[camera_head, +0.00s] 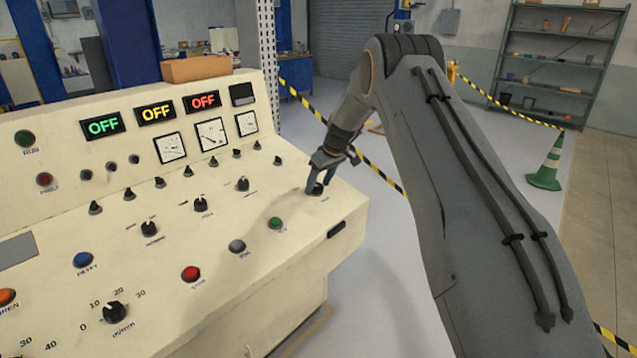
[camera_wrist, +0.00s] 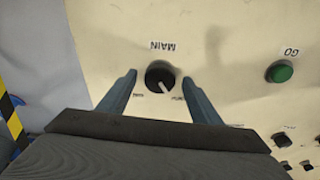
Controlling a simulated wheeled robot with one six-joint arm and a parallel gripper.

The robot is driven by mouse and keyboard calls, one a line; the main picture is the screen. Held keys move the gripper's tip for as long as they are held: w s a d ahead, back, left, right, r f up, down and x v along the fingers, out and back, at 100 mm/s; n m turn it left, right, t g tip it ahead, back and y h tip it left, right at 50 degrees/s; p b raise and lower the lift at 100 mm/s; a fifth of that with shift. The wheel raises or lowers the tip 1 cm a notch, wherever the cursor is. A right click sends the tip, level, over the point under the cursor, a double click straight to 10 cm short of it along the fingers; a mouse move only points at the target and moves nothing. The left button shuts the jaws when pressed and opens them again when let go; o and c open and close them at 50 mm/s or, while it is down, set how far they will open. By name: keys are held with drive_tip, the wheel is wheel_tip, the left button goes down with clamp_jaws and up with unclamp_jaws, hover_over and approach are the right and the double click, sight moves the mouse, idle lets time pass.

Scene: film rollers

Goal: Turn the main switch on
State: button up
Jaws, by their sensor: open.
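The main switch (camera_wrist: 160,76) is a round black knob with a pale pointer line on the cream control panel. The word MAIN is printed by it, upside down in the wrist view. The small labels on its two sides are too blurred to read. My gripper (camera_wrist: 158,90) is open, with one blue-grey finger on each side of the knob. I cannot tell whether the fingers touch it. In the head view my gripper (camera_head: 317,189) points down at the panel's right end, and the knob (camera_head: 316,189) is partly hidden between the fingers. Three displays (camera_head: 155,112) read OFF.
A green button (camera_head: 275,223) marked GO is left of the switch in the head view. Other knobs (camera_head: 242,184), a grey button (camera_head: 237,246) and a red button (camera_head: 191,273) share the panel (camera_head: 300,265). Open floor and a green cone (camera_head: 547,165) lie to the right.

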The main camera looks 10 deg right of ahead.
drive_tip(key=shift+f, duration=0.15)
drive_tip(key=c, duration=1)
drive_tip(key=shift+c, duration=0.2)
